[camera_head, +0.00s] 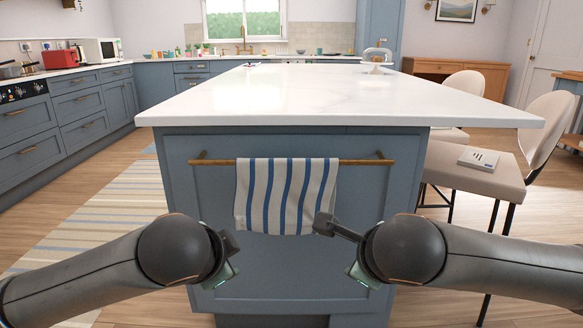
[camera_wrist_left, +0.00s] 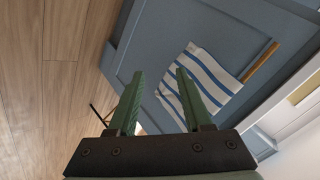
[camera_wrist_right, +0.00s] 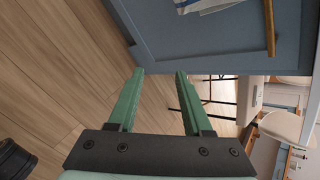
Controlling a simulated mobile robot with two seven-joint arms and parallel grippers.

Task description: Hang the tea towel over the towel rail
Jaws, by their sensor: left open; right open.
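The tea towel (camera_head: 286,196), white with blue stripes, hangs over the brass towel rail (camera_head: 358,162) on the end of the blue island. It lies near the middle of the rail, its lower edge slightly uneven. The towel also shows in the left wrist view (camera_wrist_left: 203,82), and a corner of it in the right wrist view (camera_wrist_right: 200,5). My left gripper (camera_wrist_left: 157,75) is open and empty, apart from the towel, below and left of it in the head view. My right gripper (camera_wrist_right: 157,72) is open and empty, below and right of the towel.
The island's white worktop (camera_head: 330,95) overhangs the rail. A cushioned stool (camera_head: 470,175) with a book (camera_head: 478,158) on it stands at the right. A striped rug (camera_head: 100,215) lies on the wooden floor at the left.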

